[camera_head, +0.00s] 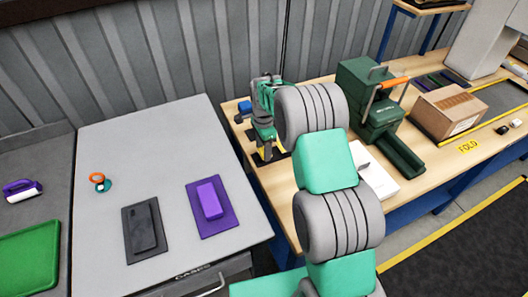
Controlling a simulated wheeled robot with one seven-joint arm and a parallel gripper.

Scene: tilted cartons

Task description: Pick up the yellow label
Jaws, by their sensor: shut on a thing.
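My arm reaches from the bottom of the head view over the wooden bench. Its wrist bends down behind a large grey joint. My gripper (265,143) is small in the picture and partly hidden, low over the left end of the wooden bench. A small patch of yellow, the yellow label (269,136), shows at the fingers, and the gripper is shut on it. The label's outline is too small to make out. I cannot tell whether it touches the bench or the dark base beneath it.
The wooden bench (413,180) holds a dark green machine (372,105) with an orange handle, a white box (374,178) and a brown carton (447,110). The grey table (120,150) at left holds a purple pad (228,214), a black pad (133,216) and an orange ring (96,178).

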